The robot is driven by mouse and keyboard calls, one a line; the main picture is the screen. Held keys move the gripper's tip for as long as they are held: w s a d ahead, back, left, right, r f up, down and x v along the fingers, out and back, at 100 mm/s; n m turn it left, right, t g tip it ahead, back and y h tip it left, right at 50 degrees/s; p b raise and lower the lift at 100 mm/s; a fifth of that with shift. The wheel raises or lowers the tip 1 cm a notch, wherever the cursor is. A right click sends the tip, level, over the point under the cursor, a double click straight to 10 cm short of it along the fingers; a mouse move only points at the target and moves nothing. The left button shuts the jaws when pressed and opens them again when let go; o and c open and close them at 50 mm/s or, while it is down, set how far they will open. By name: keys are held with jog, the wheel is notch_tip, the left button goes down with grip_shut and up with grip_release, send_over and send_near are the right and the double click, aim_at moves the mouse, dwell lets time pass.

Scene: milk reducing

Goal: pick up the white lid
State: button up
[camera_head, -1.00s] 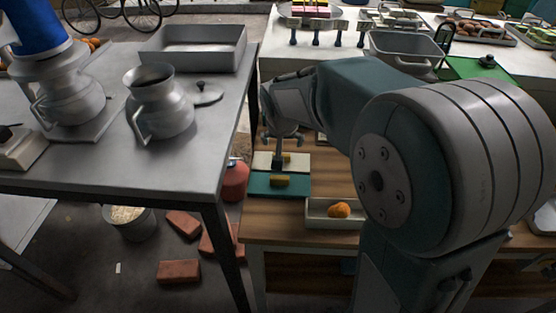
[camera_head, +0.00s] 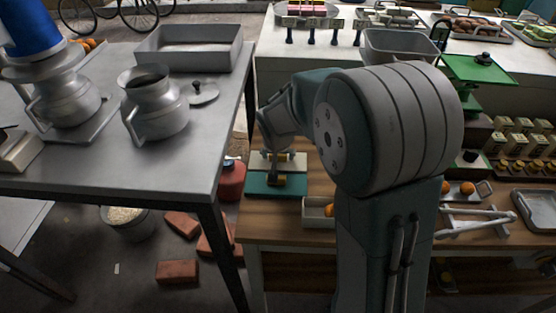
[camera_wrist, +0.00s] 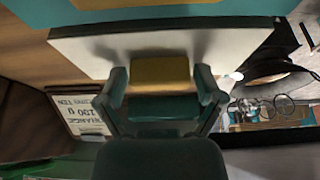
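The white lid (camera_head: 257,160) is a flat pale panel with a yellow block handle, lying on the wooden table behind the teal lid (camera_head: 252,184). In the wrist view the white lid (camera_wrist: 85,45) fills the upper middle, with its yellow handle (camera_wrist: 160,75) near the centre. My gripper (camera_wrist: 161,80) is open, its two fingers on either side of the handle with narrow gaps that appear free. In the head view my gripper (camera_head: 279,165) points down at the lids, and my arm hides part of the white lid.
The teal lid has its own yellow handle (camera_head: 279,180). The metal table (camera_head: 190,165) with a silver jug (camera_head: 158,115) is on the left. A red container (camera_head: 232,180) stands between the tables.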

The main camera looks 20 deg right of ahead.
jog(key=shift+c, duration=1.1)
